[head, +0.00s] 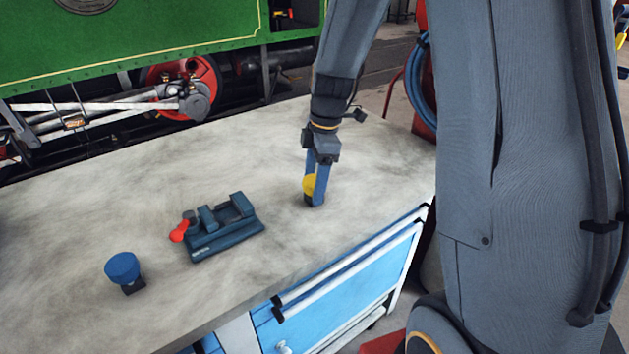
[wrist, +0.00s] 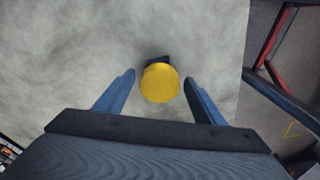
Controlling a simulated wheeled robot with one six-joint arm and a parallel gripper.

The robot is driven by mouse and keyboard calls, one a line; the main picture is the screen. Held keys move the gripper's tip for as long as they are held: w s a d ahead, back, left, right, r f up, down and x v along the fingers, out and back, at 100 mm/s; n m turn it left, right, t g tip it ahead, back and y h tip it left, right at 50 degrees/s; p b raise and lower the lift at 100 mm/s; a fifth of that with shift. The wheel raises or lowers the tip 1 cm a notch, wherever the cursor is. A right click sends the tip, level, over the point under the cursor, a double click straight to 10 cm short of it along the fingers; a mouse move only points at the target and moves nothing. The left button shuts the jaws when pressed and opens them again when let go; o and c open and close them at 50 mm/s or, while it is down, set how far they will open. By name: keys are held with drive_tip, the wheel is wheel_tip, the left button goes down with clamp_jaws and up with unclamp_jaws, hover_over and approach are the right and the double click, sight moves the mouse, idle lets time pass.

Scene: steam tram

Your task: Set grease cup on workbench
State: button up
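A grease cup with a round yellow cap (wrist: 160,84) and a dark base stands on the workbench (head: 240,174), near its right end. It also shows in the head view as a patch of yellow (head: 309,184), partly hidden by a blue finger. My gripper (head: 314,190) points down at it. In the wrist view, the fingers (wrist: 159,78) are open on either side of the yellow cap, with a gap on each side. A second cup-like piece with a blue cap (head: 122,267) and dark base stands at the bench's front left.
A dark blue vise (head: 226,228) with a red handle knob (head: 179,232) sits mid-bench. The green steam tram (head: 150,35) stands behind the bench. Blue drawers (head: 345,285) are under the front edge. Bare bench surface surrounds the yellow-capped cup.

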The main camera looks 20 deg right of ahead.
drive_tip(key=shift+r, duration=0.1)
wheel_tip(320, 180, up, 12)
drive_tip(key=d+b, duration=0.2)
drive_tip(key=s+a+f+m+h, duration=0.1)
drive_tip(key=s+f+m, duration=0.4)
drive_tip(key=s+m, duration=0.3)
drive_tip(key=s+a+f+m, duration=0.1)
drive_tip(key=s+f+m, duration=0.5)
drive_tip(key=s+m, duration=0.3)
drive_tip(key=shift+s+f+h, duration=0.15)
drive_tip(key=shift+f+h, duration=0.05)
drive_tip(key=shift+h, duration=0.2)
